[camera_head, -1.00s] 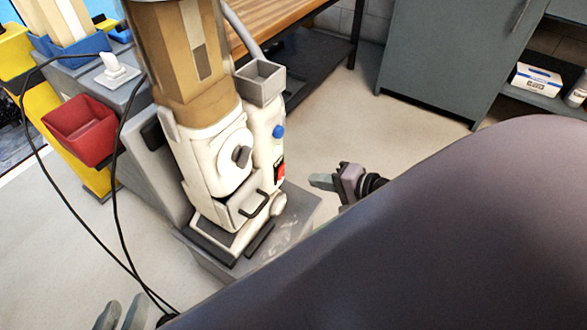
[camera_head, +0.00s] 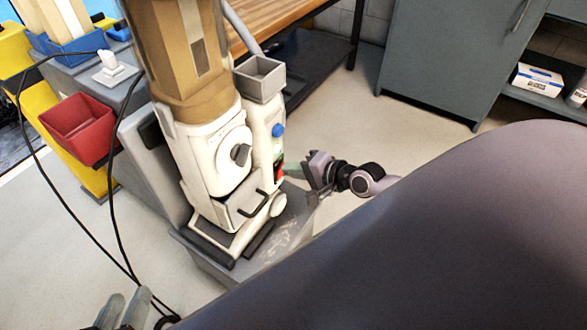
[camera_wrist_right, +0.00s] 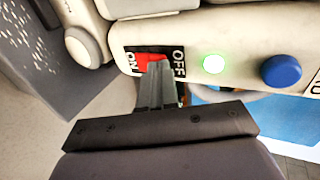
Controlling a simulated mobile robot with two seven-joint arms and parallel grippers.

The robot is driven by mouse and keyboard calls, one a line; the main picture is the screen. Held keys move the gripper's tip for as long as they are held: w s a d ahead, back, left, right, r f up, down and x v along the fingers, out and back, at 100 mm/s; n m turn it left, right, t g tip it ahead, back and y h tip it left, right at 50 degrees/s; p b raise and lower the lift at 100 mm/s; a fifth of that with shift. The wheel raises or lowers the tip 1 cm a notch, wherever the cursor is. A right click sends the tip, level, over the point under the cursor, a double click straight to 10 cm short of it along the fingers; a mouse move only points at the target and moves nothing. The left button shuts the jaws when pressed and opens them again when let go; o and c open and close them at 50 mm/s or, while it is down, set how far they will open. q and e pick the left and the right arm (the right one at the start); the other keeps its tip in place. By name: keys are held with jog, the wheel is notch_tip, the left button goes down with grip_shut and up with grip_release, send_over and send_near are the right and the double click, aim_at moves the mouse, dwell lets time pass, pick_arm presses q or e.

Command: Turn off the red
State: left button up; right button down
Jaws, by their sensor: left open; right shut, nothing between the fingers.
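The red switch (camera_wrist_right: 146,62) sits in a black plate marked ON and OFF on the side of the white machine (camera_head: 215,160). In the head view the red switch (camera_head: 279,172) is partly covered by my right gripper (camera_head: 292,170). In the right wrist view my right gripper (camera_wrist_right: 158,78) is shut and empty, its fingertips at the switch plate, over the red switch's edge on the OFF side. I cannot tell whether they touch. A green light (camera_wrist_right: 214,64) is lit beside the plate. My left gripper (camera_head: 122,310) is open and empty at the lower left.
A blue knob (camera_head: 278,130) is above the switch on the machine. Black cables (camera_head: 62,212) hang at the left near a red bin (camera_head: 78,128). A grey cabinet (camera_head: 445,60) stands at the back right. Open floor lies right of the machine.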

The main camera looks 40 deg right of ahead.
pick_arm(q)
jog(key=shift+s+a+r+p, duration=0.1)
jog(key=shift+a+r+p, duration=0.05)
jog(key=shift+r+p, duration=0.4)
jog(key=shift+s+a+r+p, duration=0.15)
jog(key=shift+r+p, duration=0.15)
jog(key=shift+p, duration=0.4)
jog(key=shift+w, duration=0.1)
